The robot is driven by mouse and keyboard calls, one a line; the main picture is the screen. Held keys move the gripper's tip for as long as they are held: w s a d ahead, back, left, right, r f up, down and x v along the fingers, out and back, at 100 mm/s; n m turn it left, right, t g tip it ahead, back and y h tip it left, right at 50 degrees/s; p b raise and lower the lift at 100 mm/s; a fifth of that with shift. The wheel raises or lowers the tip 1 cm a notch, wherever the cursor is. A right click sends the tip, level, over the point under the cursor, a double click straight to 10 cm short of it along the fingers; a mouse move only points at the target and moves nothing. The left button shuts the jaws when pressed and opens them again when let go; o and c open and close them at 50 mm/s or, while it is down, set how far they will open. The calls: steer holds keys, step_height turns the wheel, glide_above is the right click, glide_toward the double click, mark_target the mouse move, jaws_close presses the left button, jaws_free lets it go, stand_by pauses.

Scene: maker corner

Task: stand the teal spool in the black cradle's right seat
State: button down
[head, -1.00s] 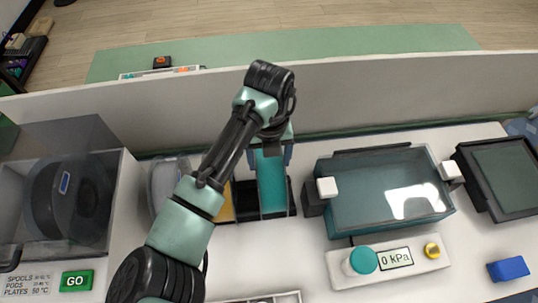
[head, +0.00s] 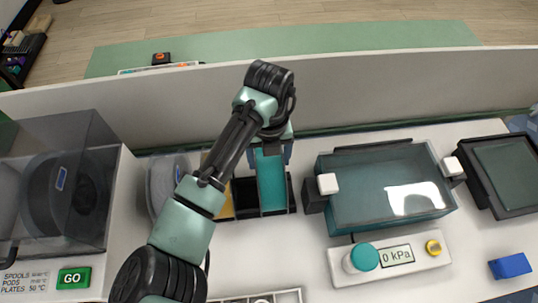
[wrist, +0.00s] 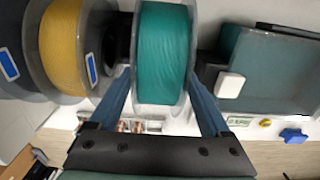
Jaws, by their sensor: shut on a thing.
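The teal spool (head: 271,182) stands upright at the right end of the black cradle (head: 248,198), in its right seat as far as I can see. Whether its rim bears fully on the seat is hidden. In the wrist view my gripper (wrist: 162,92) has one blue finger on each side of the teal spool (wrist: 162,50). The yellow spool (wrist: 62,48) is to its left, with a dark gap between them.
A teal glass-topped box (head: 385,190) with white latches is close on the right. A pressure panel (head: 410,257) lies in front of it. A clear-lidded dryer box (head: 118,200) is at left. The wall rises behind.

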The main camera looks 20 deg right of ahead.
stand_by(0.3)
steer(key=shift+c, duration=0.6)
jaws_free()
steer(key=shift+o, duration=0.6)
steer(key=shift+f, duration=0.1)
step_height(320, 180, up, 13)
steer(key=b, duration=0.1)
